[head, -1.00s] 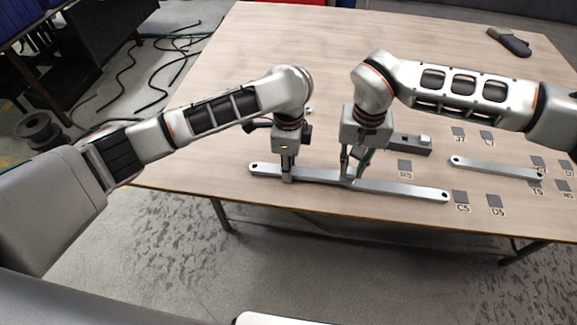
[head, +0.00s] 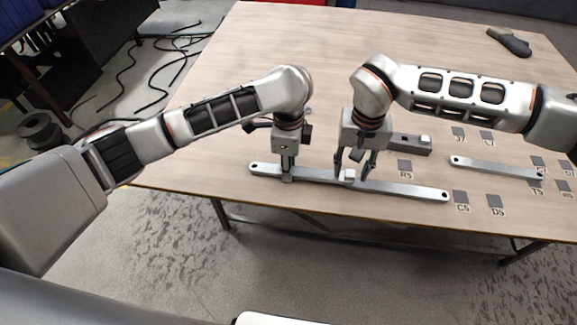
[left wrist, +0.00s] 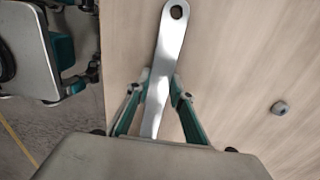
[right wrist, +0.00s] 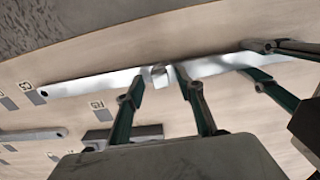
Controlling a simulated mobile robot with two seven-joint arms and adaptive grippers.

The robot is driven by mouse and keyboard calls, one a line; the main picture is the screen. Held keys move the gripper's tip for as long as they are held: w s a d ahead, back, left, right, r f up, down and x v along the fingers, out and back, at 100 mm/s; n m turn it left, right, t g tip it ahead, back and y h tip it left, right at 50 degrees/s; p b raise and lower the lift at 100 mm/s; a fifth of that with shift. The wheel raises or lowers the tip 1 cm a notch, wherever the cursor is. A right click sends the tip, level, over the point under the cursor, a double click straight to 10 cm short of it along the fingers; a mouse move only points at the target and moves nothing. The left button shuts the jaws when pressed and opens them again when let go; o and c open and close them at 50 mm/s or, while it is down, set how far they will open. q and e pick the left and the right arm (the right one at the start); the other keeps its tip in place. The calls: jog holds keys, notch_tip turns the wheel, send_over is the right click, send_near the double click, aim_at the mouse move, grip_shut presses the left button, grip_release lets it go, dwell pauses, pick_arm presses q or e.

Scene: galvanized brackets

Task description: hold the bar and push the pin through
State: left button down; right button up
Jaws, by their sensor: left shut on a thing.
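A long flat galvanized bar (head: 410,190) lies along the table's front edge, with a hole at each end. My left gripper (head: 287,177) is shut on it near its left end; the left wrist view shows the bar (left wrist: 166,55) between its fingers. A small blocky pin head (head: 349,175) stands on top of the bar around its middle; it also shows in the right wrist view (right wrist: 158,74). My right gripper (head: 355,170) is open, its fingertips apart on either side of the pin head and clear of it. The pin's lower part is hidden.
A dark grey block (head: 405,142) with a light piece on it lies behind the right gripper. Another bar (head: 495,168) lies at the right among labelled dark squares. A small grey nut-like piece (left wrist: 279,107) sits on the table. The back of the table is mostly clear.

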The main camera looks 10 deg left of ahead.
jog(key=shift+r, duration=0.1)
jog(key=shift+r, duration=2.9)
pick_arm(q)
jog(key=c, duration=1.7)
grip_release()
jog(key=shift+r, duration=0.1)
notch_tip(320, 180, up, 12)
